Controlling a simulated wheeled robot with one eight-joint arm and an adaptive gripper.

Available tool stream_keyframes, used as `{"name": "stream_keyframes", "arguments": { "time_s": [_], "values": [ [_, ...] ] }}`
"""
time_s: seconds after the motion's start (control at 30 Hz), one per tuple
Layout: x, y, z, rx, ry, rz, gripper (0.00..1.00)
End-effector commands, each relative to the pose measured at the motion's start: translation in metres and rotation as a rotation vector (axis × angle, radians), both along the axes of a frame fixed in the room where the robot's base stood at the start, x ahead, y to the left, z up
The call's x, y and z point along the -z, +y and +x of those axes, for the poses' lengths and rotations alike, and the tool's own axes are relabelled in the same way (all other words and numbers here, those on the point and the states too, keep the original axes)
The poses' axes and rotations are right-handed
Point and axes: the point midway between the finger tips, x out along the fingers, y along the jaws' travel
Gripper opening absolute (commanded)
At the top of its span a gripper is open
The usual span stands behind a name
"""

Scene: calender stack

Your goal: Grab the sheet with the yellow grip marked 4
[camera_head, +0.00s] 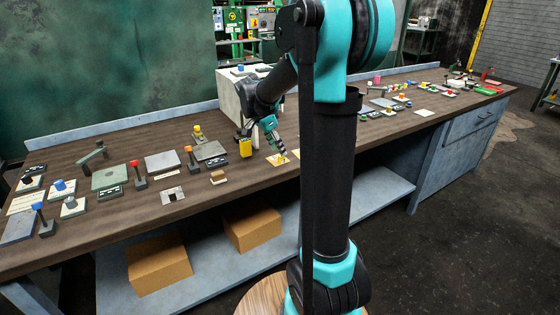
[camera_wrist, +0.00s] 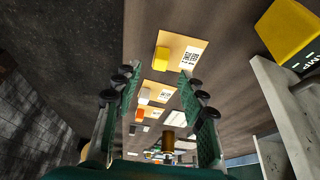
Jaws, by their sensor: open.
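In the wrist view, a tan sheet (camera_wrist: 185,46) with a yellow grip (camera_wrist: 162,60) at one end and a white printed label lies flat on the bench. No 4 can be read on the grip. My gripper (camera_wrist: 160,85) is open and empty, with its two fingers spread to the left and right. The yellow-gripped sheet shows beyond the fingertips, toward the top of the picture. In the head view, my gripper (camera_head: 282,153) points down just over a tan sheet (camera_head: 275,162) near the bench's front edge, and partly hides it.
A pale box (camera_head: 230,85) stands behind. Many small fixtures crowd the bench (camera_head: 215,200).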

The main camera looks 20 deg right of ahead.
Motion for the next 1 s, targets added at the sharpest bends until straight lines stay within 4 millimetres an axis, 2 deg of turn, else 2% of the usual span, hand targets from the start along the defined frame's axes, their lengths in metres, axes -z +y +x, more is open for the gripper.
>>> {"name": "stream_keyframes", "arguments": {
  "time_s": [0.1, 0.23, 0.53, 0.87, 1.0],
  "values": [
    [0.018, -0.007, 0.002, 0.0, 0.0, 0.0, 0.41],
    [0.03, -0.011, 0.004, 0.001, 0.0, 0.0, 0.41],
    [0.034, -0.013, 0.004, 0.0, -0.001, -0.001, 0.41],
    [0.034, -0.013, 0.004, 0.0, -0.001, 0.0, 0.0],
    [0.034, -0.013, 0.004, 0.0, -0.001, -0.001, 0.0]
  ]
}}
